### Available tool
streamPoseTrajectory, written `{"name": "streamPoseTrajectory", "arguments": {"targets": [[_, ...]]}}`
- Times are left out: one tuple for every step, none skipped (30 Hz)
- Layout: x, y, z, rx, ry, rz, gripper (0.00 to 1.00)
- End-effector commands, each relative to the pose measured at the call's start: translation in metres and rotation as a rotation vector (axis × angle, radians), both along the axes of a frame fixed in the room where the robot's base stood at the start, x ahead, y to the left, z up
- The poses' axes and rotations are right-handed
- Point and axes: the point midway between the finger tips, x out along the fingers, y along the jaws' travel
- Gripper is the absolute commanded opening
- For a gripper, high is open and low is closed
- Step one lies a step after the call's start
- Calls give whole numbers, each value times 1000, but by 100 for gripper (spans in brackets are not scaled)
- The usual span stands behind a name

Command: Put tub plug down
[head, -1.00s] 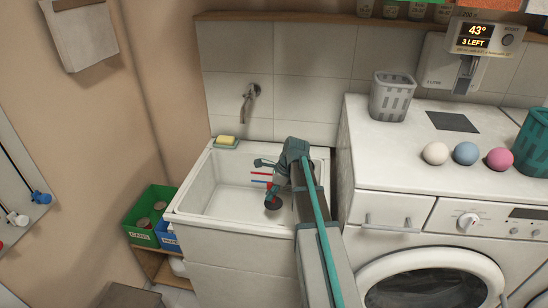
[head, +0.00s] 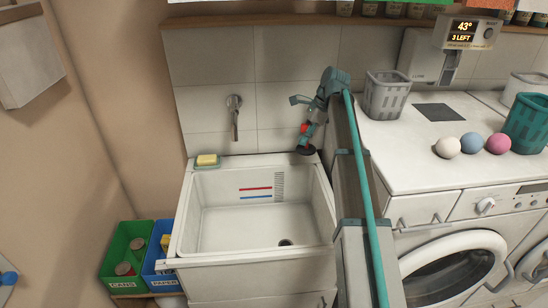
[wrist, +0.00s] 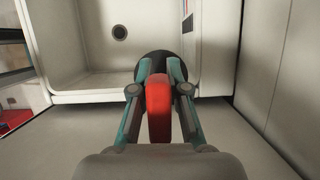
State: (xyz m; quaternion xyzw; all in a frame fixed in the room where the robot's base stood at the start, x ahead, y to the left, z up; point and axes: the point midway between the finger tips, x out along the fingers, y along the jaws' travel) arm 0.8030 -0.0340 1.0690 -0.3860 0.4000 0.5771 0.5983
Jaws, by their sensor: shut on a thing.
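The tub plug has a black disc (head: 306,150) and a red handle (wrist: 158,108). My gripper (head: 306,136) is shut on the red handle, with a finger on each side of it in the wrist view. The plug is at the back right corner of the white laundry tub (head: 181,215), at its rim, with the disc facing down. I cannot tell whether the disc touches the rim. The drain hole (head: 285,242) is open in the tub's floor and also shows in the wrist view (wrist: 120,33).
A yellow sponge on a green dish (head: 207,161) sits on the tub's back left rim. A tap (head: 235,115) is on the tiled wall. The washing machine (head: 440,175) stands right of the tub, with a grey basket (head: 386,96) on top. The back rim's middle is clear.

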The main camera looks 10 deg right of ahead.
Motion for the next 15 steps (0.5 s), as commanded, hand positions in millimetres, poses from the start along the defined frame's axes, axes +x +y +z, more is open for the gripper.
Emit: {"name": "streamPoseTrajectory", "arguments": {"targets": [[-1,1,0,1,0,11,0],[0,1,-1,1,0,16,0],[1,2,-2,1,1,24,0],[4,2,-3,1,2,28,0],[9,3,-5,1,2,30,0],[16,4,-7,1,2,31,0],[22,5,-9,1,3,33,0],[29,6,-11,1,2,31,0],[38,8,-15,1,2,31,0],[45,9,-18,1,3,32,0],[51,10,-21,1,3,32,0],[60,11,-25,1,3,30,0],[67,13,-28,1,3,30,0],[74,14,-31,1,3,30,0],[83,15,-34,1,2,31,0]]}}
